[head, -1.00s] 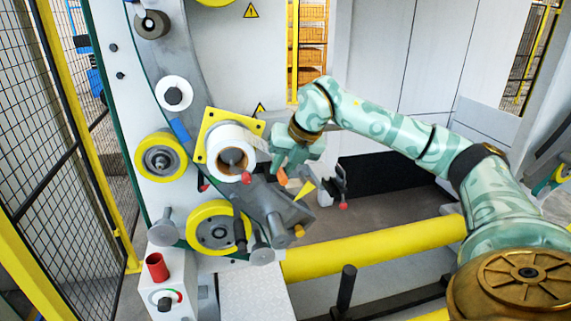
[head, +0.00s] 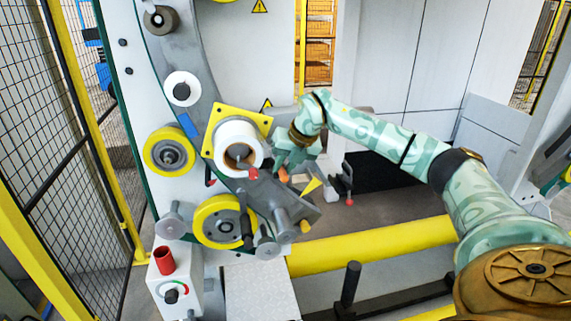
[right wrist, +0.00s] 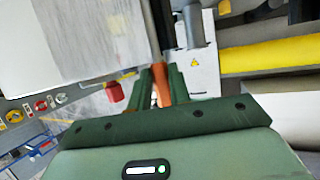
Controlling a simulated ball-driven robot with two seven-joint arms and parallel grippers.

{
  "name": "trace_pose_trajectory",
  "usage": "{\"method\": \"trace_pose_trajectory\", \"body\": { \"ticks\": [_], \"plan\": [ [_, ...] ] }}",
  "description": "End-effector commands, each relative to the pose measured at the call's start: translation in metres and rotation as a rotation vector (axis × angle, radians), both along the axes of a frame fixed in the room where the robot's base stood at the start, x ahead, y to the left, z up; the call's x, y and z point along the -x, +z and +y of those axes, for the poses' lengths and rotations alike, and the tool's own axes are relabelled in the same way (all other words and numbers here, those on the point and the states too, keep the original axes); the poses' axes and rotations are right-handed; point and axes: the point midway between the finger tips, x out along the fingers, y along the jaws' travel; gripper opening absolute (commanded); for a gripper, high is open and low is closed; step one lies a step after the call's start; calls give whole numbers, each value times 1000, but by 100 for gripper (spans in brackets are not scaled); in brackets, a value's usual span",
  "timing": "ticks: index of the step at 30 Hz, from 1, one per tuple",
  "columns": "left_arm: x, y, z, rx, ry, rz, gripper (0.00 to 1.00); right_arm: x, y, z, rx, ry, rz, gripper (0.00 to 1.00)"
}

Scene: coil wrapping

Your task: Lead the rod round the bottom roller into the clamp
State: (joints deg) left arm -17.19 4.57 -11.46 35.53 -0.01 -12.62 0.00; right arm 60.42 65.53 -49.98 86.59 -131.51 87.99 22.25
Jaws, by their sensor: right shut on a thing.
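My right gripper (head: 285,170) hangs just right of the large white roll (head: 238,147). Its green fingers (right wrist: 161,84) are shut on an orange piece (right wrist: 161,88), apparently the rod's end; a dark length runs up from it in the right wrist view. The orange piece (head: 283,174) also shows below my fingers in the head view. The lower yellow-rimmed roller (head: 224,221), apparently the bottom roller, is below and left of my gripper. I cannot tell which part is the clamp; a dark bracket with red knobs (head: 348,180) stands right of my gripper. My left gripper is not in view.
Another yellow roller (head: 168,152) and a small white roll (head: 182,89) sit on the machine. A grey arm with stubs (head: 282,210) juts out below my gripper. A yellow beam (head: 370,243) crosses the front. A control box (head: 172,285) stands lower left.

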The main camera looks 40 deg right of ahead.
Motion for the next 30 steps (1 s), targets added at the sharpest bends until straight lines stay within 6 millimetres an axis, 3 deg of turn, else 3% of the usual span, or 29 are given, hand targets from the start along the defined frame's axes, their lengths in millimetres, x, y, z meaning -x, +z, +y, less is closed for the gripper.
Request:
{"method": "trace_pose_trajectory", "body": {
  "ticks": [30],
  "plan": [
    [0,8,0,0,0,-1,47,4,4,-7,-1,-2,0,0]
  ]
}}
